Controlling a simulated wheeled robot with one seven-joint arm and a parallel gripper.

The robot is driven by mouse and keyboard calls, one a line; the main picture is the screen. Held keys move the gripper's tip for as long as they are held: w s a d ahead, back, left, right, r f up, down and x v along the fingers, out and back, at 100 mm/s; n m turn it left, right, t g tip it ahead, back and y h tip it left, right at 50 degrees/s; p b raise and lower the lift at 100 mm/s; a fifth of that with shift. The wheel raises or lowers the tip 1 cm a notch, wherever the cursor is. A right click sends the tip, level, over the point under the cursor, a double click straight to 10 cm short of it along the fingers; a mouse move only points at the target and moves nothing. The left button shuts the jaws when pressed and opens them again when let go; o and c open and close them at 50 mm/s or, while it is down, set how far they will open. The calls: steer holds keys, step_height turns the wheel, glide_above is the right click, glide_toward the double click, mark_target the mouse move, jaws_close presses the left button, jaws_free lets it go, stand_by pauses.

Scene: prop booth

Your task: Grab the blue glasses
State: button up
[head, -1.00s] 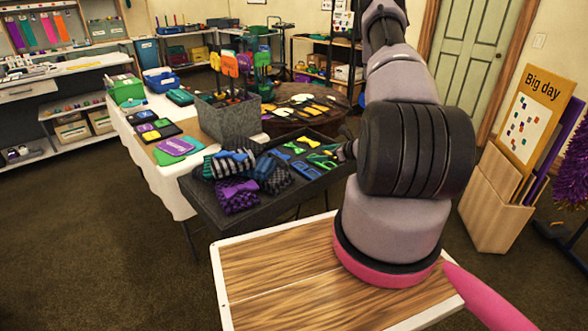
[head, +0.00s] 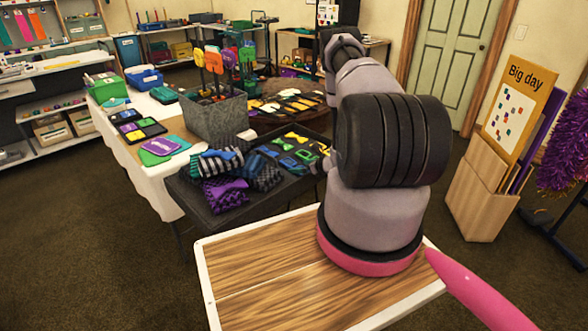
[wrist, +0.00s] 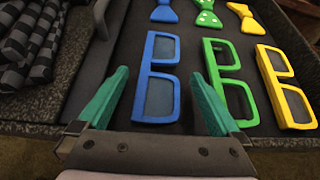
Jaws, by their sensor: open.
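The blue glasses (wrist: 151,82) lie on a dark tray (wrist: 100,62) in the wrist view, lengthwise away from me, with dark lenses. My gripper (wrist: 160,75) is open, its green fingers one on each side of the glasses' near part. A gap shows on both sides, so I see no contact. I cannot tell the fingers' height above the tray. In the head view the glasses are small (head: 288,162), and my arm hides the gripper.
Green glasses (wrist: 235,88) lie close to the right finger, with yellow glasses (wrist: 285,88) beyond. Blue (wrist: 165,12), green (wrist: 207,14) and yellow (wrist: 246,18) bow ties lie behind. Checked cloth items (wrist: 30,45) are on the left. A grey bin (head: 215,115) stands behind the tray.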

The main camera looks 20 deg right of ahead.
steer(key=shift+x, duration=0.95)
steer(key=c, duration=1.4)
